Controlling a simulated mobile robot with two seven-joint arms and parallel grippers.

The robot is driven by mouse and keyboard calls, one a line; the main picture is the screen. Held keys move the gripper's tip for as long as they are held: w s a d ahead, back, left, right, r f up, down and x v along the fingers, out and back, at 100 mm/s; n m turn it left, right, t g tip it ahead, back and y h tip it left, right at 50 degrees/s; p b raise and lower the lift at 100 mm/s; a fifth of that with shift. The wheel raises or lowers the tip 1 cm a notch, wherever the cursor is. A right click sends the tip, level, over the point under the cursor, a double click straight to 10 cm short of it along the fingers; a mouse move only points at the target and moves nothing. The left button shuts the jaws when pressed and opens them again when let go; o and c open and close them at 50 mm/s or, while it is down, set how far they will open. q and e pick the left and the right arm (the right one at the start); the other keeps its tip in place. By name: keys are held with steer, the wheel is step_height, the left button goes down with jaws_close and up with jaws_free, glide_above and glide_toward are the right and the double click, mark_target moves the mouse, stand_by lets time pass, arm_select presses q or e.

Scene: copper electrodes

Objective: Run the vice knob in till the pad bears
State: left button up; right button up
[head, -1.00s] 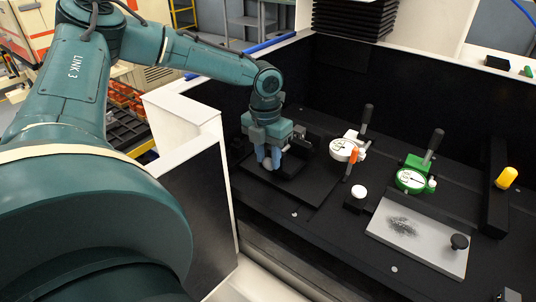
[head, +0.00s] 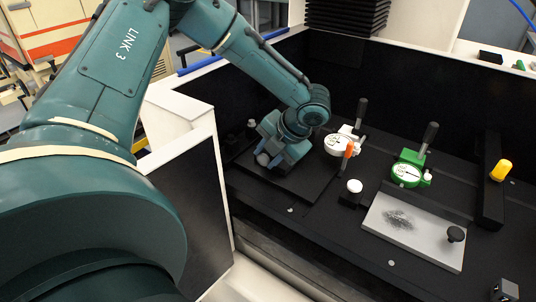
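My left gripper (head: 266,160) is low over the black plate (head: 298,188) at the left of the dark bench. It is tilted, its grey-blue fingertips pointing down and left. Its body hides most of what stands on that plate, so I cannot make out the vice, its pad or what is between the fingers. A small dark upright part (head: 252,128) shows just behind the gripper, apart from it. I cannot tell which part is the vice knob. My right gripper is not in view.
Right of my gripper stand a white dial gauge (head: 337,146) with an orange tab and a green dial gauge (head: 405,174). A white-topped wall (head: 176,151) borders the left.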

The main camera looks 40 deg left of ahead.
arm_select(q)
steer(key=o, duration=0.4)
steer(key=shift+r, duration=0.1)
steer(key=p+v, duration=0.2)
steer(key=v, duration=0.1)
steer(key=p+v, duration=0.2)
steer(key=shift+d+r, duration=0.25)
steer(key=shift+r, duration=0.1)
steer(key=shift+c, duration=0.3)
